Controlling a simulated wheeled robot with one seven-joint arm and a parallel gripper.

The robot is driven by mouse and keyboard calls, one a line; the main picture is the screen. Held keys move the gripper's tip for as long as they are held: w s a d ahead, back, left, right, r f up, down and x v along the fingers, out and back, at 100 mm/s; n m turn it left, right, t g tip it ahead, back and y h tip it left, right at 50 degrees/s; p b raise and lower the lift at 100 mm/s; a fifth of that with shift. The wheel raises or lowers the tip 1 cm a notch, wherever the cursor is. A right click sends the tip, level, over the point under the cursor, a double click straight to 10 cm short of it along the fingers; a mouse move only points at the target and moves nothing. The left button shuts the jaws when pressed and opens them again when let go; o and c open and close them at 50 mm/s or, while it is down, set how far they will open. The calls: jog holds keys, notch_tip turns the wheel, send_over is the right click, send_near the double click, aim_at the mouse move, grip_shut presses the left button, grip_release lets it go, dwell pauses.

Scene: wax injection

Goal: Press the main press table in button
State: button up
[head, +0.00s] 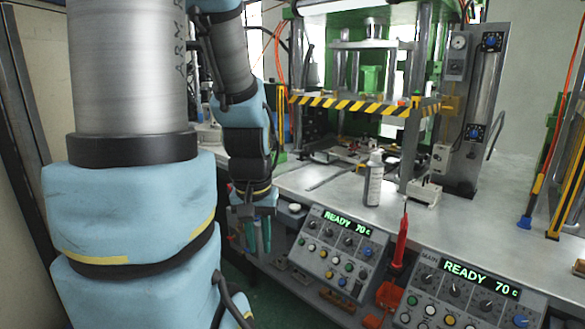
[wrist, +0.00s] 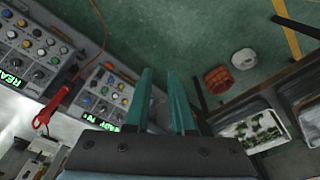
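The main press panel (head: 452,292) is at the lower right in the head view, marked MAIN, with a lit READY 70 display (head: 480,279). It has knobs and coloured buttons, including a green button (head: 412,300) and a blue button (head: 521,320). Button labels are too small to read, so I cannot tell which is table in. My gripper (head: 258,250) hangs left of both panels, apart from them, fingers pointing down. In the wrist view my gripper (wrist: 160,74) has two green fingers apart with nothing between. What looks like the main panel (wrist: 38,42) is at upper left there.
A second panel (head: 341,247), also reading READY 70, stands between my gripper and the main panel. A red-handled tool (head: 401,240) hangs between the panels. Trays (wrist: 252,127) are at right in the wrist view.

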grip_shut()
dwell(0.8)
